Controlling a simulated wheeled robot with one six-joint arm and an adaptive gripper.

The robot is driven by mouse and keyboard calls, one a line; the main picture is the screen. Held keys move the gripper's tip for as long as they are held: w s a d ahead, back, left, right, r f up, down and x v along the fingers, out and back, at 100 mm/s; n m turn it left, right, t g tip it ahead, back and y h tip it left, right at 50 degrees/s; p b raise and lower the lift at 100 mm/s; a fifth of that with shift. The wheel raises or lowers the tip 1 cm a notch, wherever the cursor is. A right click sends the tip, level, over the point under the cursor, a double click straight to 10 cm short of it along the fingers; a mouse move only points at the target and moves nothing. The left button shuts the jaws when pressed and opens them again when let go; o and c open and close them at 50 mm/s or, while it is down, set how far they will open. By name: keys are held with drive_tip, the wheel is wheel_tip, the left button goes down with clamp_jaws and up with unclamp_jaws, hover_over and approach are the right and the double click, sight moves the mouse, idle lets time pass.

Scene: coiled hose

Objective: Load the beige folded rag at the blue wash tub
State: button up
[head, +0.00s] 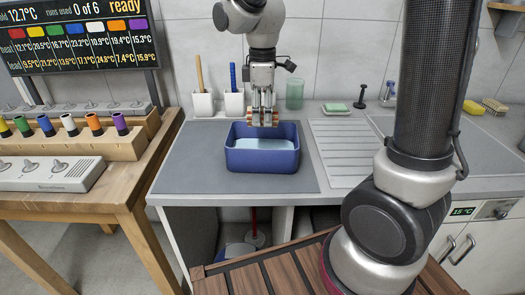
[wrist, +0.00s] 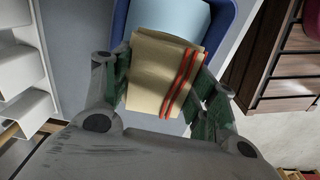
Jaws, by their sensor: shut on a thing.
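The beige folded rag (wrist: 158,75) with red stripes is between the fingers of my gripper (head: 264,122), seen large in the wrist view. My gripper is shut on it and points down. The blue wash tub (head: 262,163) stands on the grey counter mat, with pale blue water inside. In the head view the gripper and rag are at the tub's back rim, above it. In the wrist view the rag overlaps the near side of the tub (wrist: 120,22). The exact height of the rag over the water is hard to tell.
White holders (head: 203,104) with a wooden and a blue brush stand behind the tub at left. A green cup (head: 294,94) stands behind at right. A ribbed drainboard (head: 340,148) lies right of the tub. A wooden table (head: 120,190) with coloured pegs is at left.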

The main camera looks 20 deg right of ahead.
sight(263, 111)
drive_tip(key=shift+r, duration=0.1)
idle(0.5)
drive_tip(key=shift+r, duration=1.9)
